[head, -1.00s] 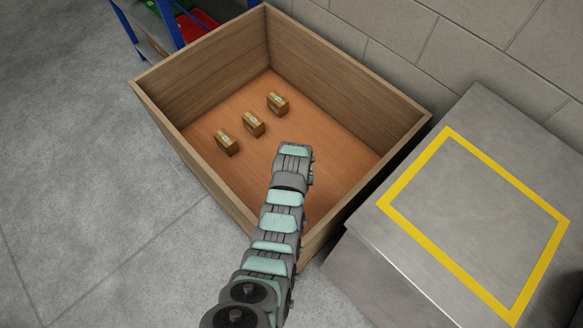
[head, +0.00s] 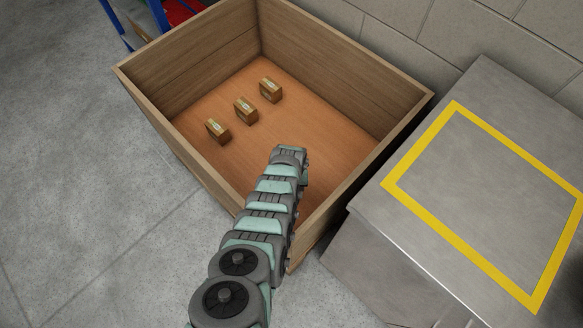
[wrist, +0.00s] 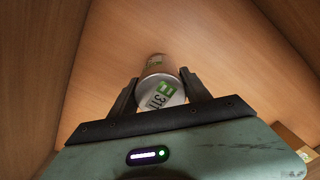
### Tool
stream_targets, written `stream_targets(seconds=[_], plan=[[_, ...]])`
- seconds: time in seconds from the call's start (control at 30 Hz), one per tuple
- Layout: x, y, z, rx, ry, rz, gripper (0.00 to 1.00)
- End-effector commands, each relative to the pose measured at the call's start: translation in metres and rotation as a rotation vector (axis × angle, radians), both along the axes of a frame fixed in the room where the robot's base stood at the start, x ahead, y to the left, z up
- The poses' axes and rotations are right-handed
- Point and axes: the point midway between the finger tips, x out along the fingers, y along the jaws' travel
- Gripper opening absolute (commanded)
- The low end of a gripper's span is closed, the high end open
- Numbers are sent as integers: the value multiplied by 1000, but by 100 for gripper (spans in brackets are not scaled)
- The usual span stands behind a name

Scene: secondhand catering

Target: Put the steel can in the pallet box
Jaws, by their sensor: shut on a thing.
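The steel can (wrist: 161,92) shows in the wrist view between the two fingers of my gripper (wrist: 160,92), which is shut on it. The can's near end is pale with dark print and a green mark, and its side looks brownish. The wooden floor of the pallet box fills the view beyond it. In the head view the pallet box (head: 335,137) is a large open wooden box, and my arm reaches over its near wall into it. The gripper and can are hidden behind my arm there. I cannot tell whether the can touches the floor.
Several small brown cartons (head: 246,110) stand in a row on the box floor. Part of one carton (wrist: 294,143) shows in the wrist view. A metal table (head: 500,190) with a yellow taped outline stands right of the box. A block wall (head: 430,40) lies behind.

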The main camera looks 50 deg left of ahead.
Motion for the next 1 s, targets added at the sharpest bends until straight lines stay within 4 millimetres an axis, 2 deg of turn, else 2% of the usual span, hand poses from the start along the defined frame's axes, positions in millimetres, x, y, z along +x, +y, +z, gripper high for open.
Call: stream_targets(seconds=[0.03,0.2,0.47,0.63,0.67,0.9,1.0], plan=[[0,0,-13,0,0,0,0],[1,1,-32,2,-2,0,0],[1,1,-30,2,-2,0,0],[1,1,-36,2,-2,-1,0],[1,1,-34,1,-1,0,57],[1,1,-34,1,-1,0,77],[1,1,-34,1,-1,0,77]])
